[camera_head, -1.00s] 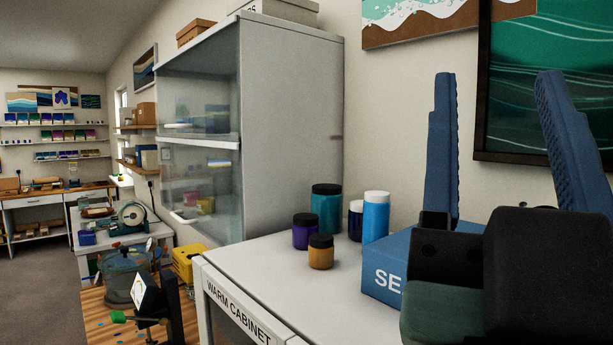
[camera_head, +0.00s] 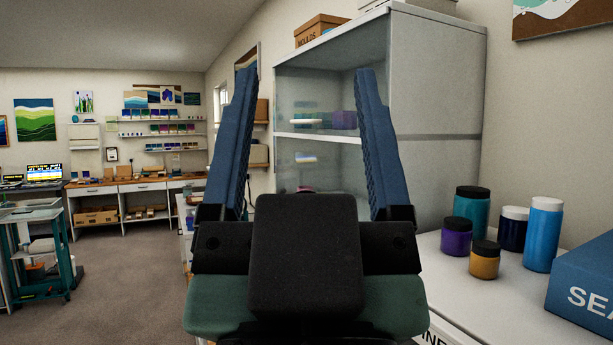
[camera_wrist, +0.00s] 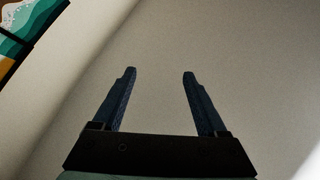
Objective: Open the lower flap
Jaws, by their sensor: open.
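The grey wall cabinet (camera_head: 435,120) with glass flaps stands right of centre in the head view. Its upper flap (camera_head: 300,98) shows left of my right finger. The lower flap (camera_head: 320,165) is below it, partly hidden behind my gripper; both look closed. My gripper (camera_head: 307,80) points upward in front of the cabinet, its two blue fingers wide apart with nothing between them. In the wrist view my gripper (camera_wrist: 158,75) is also open and empty, facing bare wall.
The white warm cabinet (camera_head: 440,275) at the right holds several paint jars (camera_head: 512,230) and a blue box (camera_head: 590,280). A box marked MOULDS (camera_head: 318,28) sits on the wall cabinet. A teal cart (camera_head: 40,245) stands at far left; the floor (camera_head: 120,290) between is clear.

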